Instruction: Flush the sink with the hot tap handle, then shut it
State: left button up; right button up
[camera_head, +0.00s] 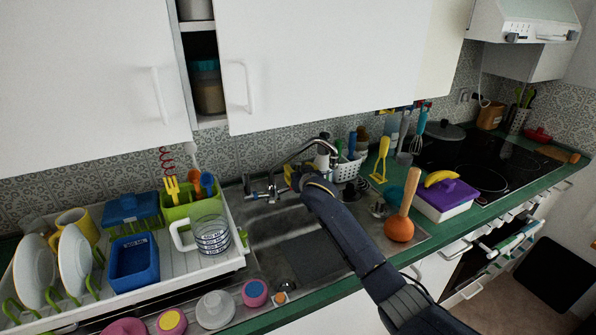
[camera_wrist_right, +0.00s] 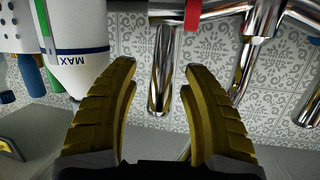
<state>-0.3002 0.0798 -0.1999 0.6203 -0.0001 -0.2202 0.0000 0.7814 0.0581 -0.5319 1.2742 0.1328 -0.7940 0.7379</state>
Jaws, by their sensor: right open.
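The chrome tap (camera_head: 268,191) stands at the back of the steel sink (camera_head: 275,226), with its curved spout (camera_head: 302,149) above the basin. No running water is visible. In the right wrist view, chrome tap parts show close up: a rounded chrome lever (camera_wrist_right: 162,75) lies beyond the gap between the fingers, with a red mark (camera_wrist_right: 193,14) beside it and a blue mark (camera_wrist_right: 314,41) at the far right. My right gripper (camera_wrist_right: 160,75) is open and empty, facing the tap. In the head view it (camera_head: 291,173) is at the tap's right, partly hidden by my wrist. My left gripper is out of view.
A white bottle (camera_wrist_right: 80,45) stands close left of the fingers in the wrist view. A dish rack (camera_head: 170,262) with a glass jug (camera_head: 211,236) is left of the sink. A plunger (camera_head: 401,225) and a purple-lidded box (camera_head: 448,196) stand right. Cabinets (camera_head: 320,60) overhang the counter.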

jog(key=v, duration=1.2)
dwell(0.5)
